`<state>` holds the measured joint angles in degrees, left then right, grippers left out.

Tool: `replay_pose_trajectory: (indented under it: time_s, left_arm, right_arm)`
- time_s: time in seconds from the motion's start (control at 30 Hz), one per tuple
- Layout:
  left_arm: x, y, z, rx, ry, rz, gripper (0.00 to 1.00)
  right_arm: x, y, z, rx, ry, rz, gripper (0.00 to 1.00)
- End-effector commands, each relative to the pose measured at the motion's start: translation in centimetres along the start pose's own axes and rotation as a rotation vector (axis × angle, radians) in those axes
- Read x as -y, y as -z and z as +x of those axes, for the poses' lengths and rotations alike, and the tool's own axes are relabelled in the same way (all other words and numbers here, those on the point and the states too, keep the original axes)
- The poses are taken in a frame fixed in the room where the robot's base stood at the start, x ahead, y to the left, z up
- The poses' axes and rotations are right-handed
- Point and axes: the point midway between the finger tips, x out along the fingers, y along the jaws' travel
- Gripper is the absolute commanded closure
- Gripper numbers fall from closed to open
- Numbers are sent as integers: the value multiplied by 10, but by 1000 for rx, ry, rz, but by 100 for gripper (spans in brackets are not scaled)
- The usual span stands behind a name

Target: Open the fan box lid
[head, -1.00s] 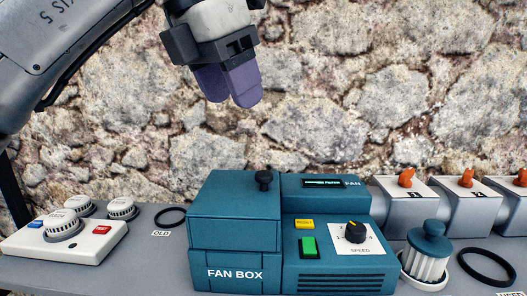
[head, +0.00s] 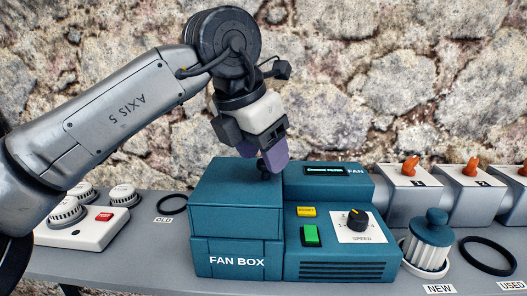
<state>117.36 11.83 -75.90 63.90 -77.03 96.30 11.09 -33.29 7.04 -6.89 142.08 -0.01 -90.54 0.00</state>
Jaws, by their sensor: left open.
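The teal fan box (head: 237,258) stands on the grey bench with its lid (head: 235,207) down. I cannot tell whether the fingers touch the knob. My right gripper is not in view.
The fan unit (head: 340,225) with a green button, a yellow button and a speed dial adjoins the box's right side. A filter (head: 428,243) stands in a white dish at right. Black rings (head: 488,257) and a white panel (head: 100,228) with round caps lie on the bench.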

Motion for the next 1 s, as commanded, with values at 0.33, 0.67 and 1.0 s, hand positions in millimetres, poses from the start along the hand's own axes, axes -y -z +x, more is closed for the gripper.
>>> replay_pose_trajectory:
  time_s: [0.33, 0.67, 1.0]
  left_arm:
    - [0, 0, 11, 0, 1, 0, 44]
    - [0, 0, 10, 0, 1, 0, 60]
    - [0, 0, 10, 0, 1, 0, 92]
  right_arm:
    - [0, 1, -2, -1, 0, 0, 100]
    - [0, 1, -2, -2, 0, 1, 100]
    - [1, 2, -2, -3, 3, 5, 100]
